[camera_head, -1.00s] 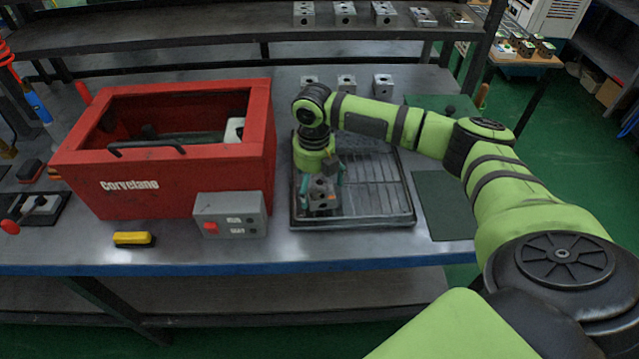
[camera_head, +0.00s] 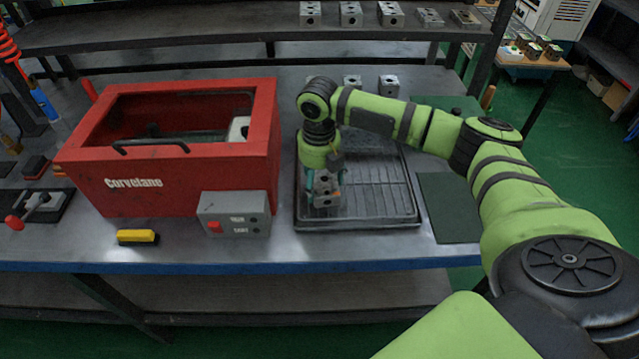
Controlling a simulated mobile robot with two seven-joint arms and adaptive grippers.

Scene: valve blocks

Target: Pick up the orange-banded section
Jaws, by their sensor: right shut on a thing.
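My right gripper (camera_head: 327,190) points down over the left part of the black ribbed tray (camera_head: 385,190). Its fingers are shut on a grey metal valve block (camera_head: 326,194) with dark holes in its face. A small orange patch shows near the top of the gripper's fingers, but I cannot tell whether it is a band on the block. The block sits at or just above the tray; contact with the tray is hard to tell. My left gripper is not in view.
A red open-topped box (camera_head: 190,185) stands left of the tray, with a grey button box (camera_head: 234,214) at its front. A yellow-and-black item (camera_head: 137,237) lies near the front edge. Grey blocks (camera_head: 388,84) stand behind my arm. A dark green mat (camera_head: 447,205) lies right of the tray.

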